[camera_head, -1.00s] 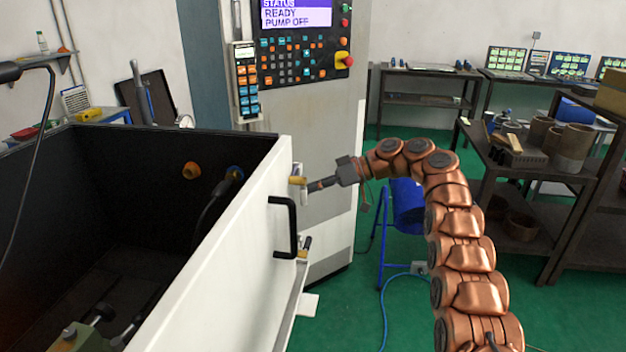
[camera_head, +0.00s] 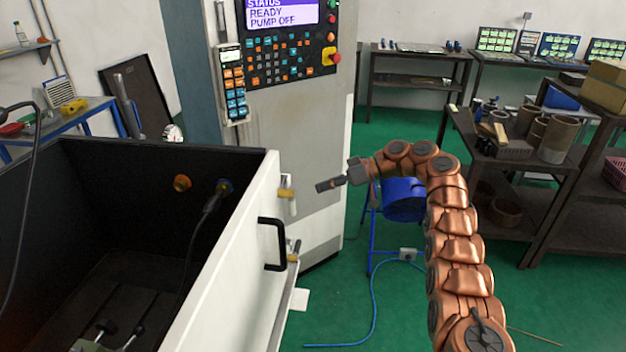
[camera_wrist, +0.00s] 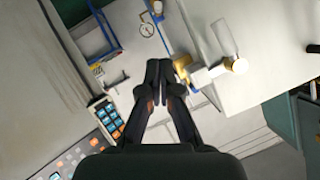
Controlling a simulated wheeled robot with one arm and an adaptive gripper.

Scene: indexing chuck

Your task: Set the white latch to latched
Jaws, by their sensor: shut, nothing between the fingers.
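The white latch (camera_head: 291,207) is a small white fitting with a yellow part, on the outer face of the white door panel near its top corner. In the wrist view a white lever (camera_wrist: 205,76) with a yellow end lies to the right of the fingertips, beside another yellow piece. I cannot tell from these views whether it is latched. My gripper (camera_head: 320,187) is shut and empty, to the right of the latch with a gap between them. Its dark fingers (camera_wrist: 158,68) are together in the wrist view.
A black door handle (camera_head: 285,245) sits below the latch, with another yellow fitting (camera_head: 295,245) beside it. The control cabinet (camera_head: 290,130) stands behind. A blue drum (camera_head: 403,203) is behind my arm. Dark shelves (camera_head: 560,170) stand at right; green floor between is open.

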